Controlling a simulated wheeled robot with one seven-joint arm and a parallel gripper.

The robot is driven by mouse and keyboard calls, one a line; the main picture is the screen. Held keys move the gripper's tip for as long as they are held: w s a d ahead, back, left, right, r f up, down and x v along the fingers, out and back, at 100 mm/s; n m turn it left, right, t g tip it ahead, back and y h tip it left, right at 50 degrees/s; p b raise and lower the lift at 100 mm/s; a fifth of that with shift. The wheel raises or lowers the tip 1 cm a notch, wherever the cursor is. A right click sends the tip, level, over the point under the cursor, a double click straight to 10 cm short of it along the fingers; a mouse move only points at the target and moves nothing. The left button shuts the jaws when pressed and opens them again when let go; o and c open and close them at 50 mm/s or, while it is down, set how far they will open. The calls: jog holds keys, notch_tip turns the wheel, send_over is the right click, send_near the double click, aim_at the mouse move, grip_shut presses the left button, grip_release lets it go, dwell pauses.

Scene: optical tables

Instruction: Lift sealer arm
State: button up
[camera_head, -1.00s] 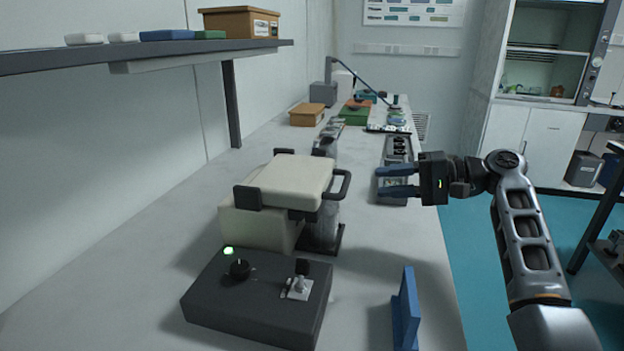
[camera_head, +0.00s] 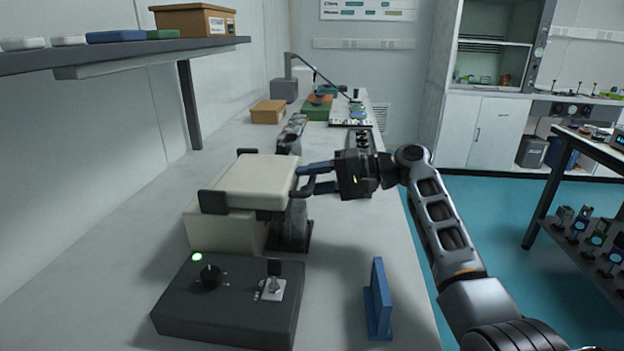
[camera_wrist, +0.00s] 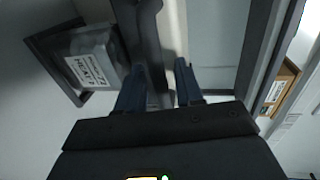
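The sealer (camera_head: 222,228) is a cream box on the bench, with a cream upper arm (camera_head: 256,178) lying roughly level over it. A black loop handle (camera_head: 306,188) sticks out at the arm's right side. My gripper (camera_head: 313,177) is at this handle, its two blue fingers pointing left and spread apart. In the wrist view my gripper (camera_wrist: 160,88) has a dark bar of the handle (camera_wrist: 154,50) running between its fingers. A gap seems to show beside the bar; contact is not clear.
A dark control box (camera_head: 228,305) with a lit green lamp, a knob and a switch stands in front of the sealer. A blue upright piece (camera_head: 378,298) stands at the right edge. A grey shelf (camera_head: 120,57) overhangs at the left. Boxes stand further back.

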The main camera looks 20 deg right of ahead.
grip_shut()
dwell(0.4)
